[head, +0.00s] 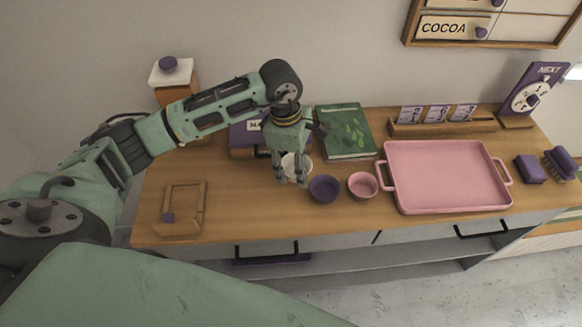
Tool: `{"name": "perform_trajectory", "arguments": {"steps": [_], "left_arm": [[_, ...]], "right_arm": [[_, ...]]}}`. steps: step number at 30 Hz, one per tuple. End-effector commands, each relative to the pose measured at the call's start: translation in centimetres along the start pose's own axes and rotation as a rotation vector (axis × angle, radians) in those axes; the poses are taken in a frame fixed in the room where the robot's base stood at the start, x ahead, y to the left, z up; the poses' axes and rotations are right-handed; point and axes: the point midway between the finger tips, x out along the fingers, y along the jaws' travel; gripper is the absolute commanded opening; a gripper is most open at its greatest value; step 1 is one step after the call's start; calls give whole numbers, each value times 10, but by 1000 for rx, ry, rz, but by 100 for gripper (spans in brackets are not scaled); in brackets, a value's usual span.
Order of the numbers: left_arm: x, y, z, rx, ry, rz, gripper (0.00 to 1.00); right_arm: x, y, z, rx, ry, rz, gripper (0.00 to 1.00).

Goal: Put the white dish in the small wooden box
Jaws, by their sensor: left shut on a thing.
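The white dish (298,162) is in the head view near the middle of the wooden counter, partly hidden by my left gripper (291,181). The left gripper points down and is shut on the dish, just behind the purple bowl. I cannot tell whether the dish is clear of the counter. The small wooden box (189,190) sits at the counter's left end, to the left of the gripper. It has a purple knob near its front left corner; I cannot tell whether its top is open. My right gripper is not in view.
A purple bowl (324,188) and a pink bowl (363,185) stand close to the right of the gripper. A pink tray (447,176) fills the right side. A green book (345,132) and a purple box (246,140) lie behind. Counter between wooden box and gripper is clear.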

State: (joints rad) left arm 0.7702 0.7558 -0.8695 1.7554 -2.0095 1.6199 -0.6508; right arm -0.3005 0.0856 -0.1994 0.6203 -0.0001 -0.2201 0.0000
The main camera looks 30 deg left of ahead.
Motion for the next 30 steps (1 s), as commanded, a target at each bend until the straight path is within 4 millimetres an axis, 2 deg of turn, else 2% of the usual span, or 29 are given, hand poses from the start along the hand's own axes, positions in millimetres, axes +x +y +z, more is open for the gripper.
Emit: {"name": "perform_trajectory", "arguments": {"steps": [4, 8, 15, 27, 28, 30], "left_arm": [[6, 2, -17, 0, -1, -2, 29], [14, 1, -21, 0, -2, -4, 29], [45, 1, -25, 1, -2, -2, 29], [53, 2, -26, 2, -1, 0, 29], [52, 2, -26, 2, -1, 0, 56], [51, 2, -26, 2, -1, 0, 62]], "right_arm": [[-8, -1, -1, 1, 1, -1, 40], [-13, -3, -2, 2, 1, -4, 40], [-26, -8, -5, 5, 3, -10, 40], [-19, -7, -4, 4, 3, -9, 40], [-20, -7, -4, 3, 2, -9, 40], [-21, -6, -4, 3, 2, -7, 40]]}}
